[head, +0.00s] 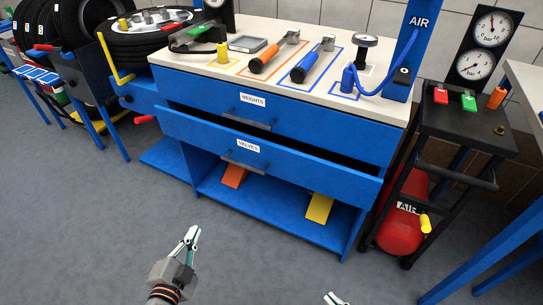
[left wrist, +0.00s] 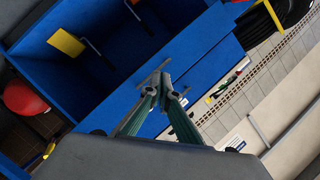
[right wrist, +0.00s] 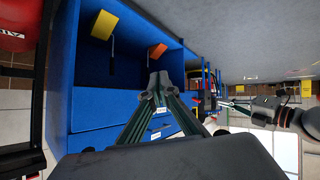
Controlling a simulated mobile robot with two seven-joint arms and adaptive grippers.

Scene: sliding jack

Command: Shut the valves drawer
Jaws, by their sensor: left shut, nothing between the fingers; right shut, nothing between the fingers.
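The blue valves drawer (head: 270,158) is the lower drawer of the blue workbench and stands out from the cabinet, with a dark gap above it. It carries a white VALVES label and a grey bar handle (head: 243,163).
The bench top (head: 225,68) holds tools and gauges. A lower shelf (head: 280,208) has orange and yellow pieces above it. A red air tank (head: 400,215) in a black stand is at right, tyres (head: 80,25) at left. The grey floor in front is clear.

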